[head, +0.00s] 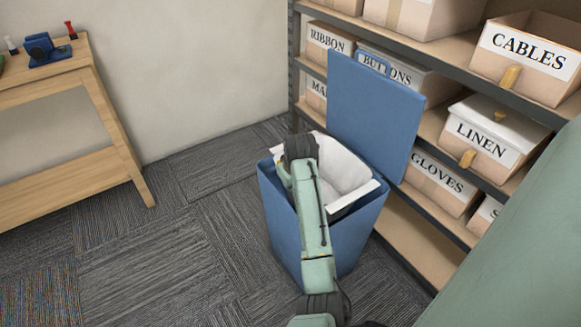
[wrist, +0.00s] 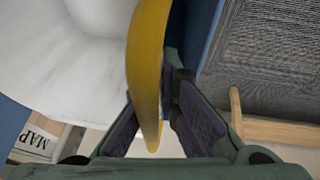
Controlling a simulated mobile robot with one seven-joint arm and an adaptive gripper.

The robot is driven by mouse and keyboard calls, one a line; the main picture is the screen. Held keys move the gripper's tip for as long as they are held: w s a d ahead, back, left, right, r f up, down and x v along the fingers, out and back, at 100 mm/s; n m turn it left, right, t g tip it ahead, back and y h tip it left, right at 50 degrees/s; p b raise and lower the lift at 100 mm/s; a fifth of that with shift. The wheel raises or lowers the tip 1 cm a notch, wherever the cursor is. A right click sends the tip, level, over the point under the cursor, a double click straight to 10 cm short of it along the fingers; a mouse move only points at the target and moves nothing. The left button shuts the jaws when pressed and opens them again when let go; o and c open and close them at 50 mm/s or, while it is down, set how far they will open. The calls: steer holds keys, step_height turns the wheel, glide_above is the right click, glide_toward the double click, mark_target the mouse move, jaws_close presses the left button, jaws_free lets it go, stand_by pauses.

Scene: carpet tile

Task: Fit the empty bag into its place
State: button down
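A blue bin (head: 350,240) stands on the carpet with its lid (head: 372,110) raised. The white bag (head: 345,170) sits in the bin's mouth, opened out, with parts of its edge over the rim. The bag also fills the upper left of the wrist view (wrist: 60,60). My gripper (wrist: 152,105) is at the bin's mouth, its fingers on both sides of a yellow strip (wrist: 148,60) beside the bag. The fingers look closed on it; how it joins the bag is unclear. In the head view my arm hides the fingertips and part of the bag.
A shelf unit with labelled boxes, such as the linen box (head: 490,140) and the gloves box (head: 437,185), stands close behind and right of the bin. A wooden table (head: 110,110) stands at the left. The carpet (head: 160,260) between is clear.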

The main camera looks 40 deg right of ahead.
step_height(320, 180, down, 8)
steer(key=b, duration=0.3)
steer(key=shift+f, duration=0.15)
stand_by(2.4)
steer(key=c, duration=1.7)
jaws_free()
steer(key=shift+a+f, duration=0.1)
steer(key=shift+w+a+f, duration=0.1)
steer(key=shift+a, duration=0.1)
steer(key=r+p, duration=0.2)
steer(key=r, duration=0.4)
steer(key=r+p, duration=0.3)
steer(key=r, duration=0.4)
steer(key=r+p, duration=0.3)
steer(key=r, duration=0.4)
steer(key=shift+d+r, duration=0.25)
steer(key=shift+d, duration=0.05)
